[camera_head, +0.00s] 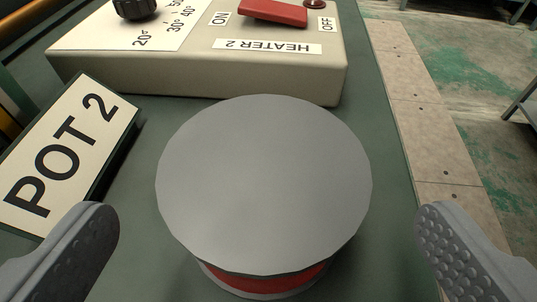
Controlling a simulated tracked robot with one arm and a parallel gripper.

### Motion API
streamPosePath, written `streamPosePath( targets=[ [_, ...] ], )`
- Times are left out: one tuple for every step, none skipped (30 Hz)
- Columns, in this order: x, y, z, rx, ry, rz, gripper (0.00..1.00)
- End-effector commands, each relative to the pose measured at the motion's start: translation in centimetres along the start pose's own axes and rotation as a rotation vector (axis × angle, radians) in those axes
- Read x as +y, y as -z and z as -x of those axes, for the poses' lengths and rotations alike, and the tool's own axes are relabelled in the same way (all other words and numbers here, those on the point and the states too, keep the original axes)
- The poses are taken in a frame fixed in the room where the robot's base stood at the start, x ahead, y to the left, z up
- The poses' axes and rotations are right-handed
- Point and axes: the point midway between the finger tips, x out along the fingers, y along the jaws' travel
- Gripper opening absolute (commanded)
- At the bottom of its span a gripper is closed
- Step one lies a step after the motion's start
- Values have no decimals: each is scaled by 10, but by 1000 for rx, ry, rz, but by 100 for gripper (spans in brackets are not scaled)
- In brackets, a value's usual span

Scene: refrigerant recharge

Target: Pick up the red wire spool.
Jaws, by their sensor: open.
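The red wire spool (285,283) stands upright on the green table, with its round grey top disc (263,183) facing me. A band of red wire shows under the disc's near edge, above a grey lower rim. My gripper (268,240) is open, with one grey ridged finger at the lower left and one at the lower right. The spool lies between and just beyond the two fingertips in the picture. Neither finger visibly touches it. Most of the wire is hidden under the top disc.
A cream heater box (200,75) labelled HEATER 2, with a red switch (273,12) and black knob (136,7), stands close behind the spool. A POT 2 sign (65,155) is at the left. The table's right edge (400,150) runs near the spool, with floor beyond.

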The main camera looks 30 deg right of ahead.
Motion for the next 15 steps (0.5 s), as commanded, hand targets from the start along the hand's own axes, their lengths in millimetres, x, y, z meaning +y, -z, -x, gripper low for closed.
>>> streamPosePath(
  targets=[
    [0, 0, -4, 1, -1, -1, 100],
    [0, 0, -5, 1, -1, -1, 100],
    [0, 1, -6, 2, 0, -2, 100],
    [0, 1, -7, 2, 0, -2, 100],
    [0, 1, -8, 2, 0, -2, 100],
    [0, 1, -10, 2, 0, -2, 100],
    [0, 1, -12, 3, -1, -3, 100],
    [0, 1, -15, 3, -1, -3, 100],
    [-1, 1, -20, 3, -1, -3, 100],
    [-1, 0, -24, 3, -1, -3, 100],
    [0, 0, -28, 2, -2, -3, 100],
    [-1, -1, -34, 1, -3, -1, 100],
    [-1, -2, -39, 0, -2, 0, 100],
    [-2, -2, -43, 0, -2, 0, 100],
    [-2, -1, -48, 0, -1, -1, 100]
  ],
)
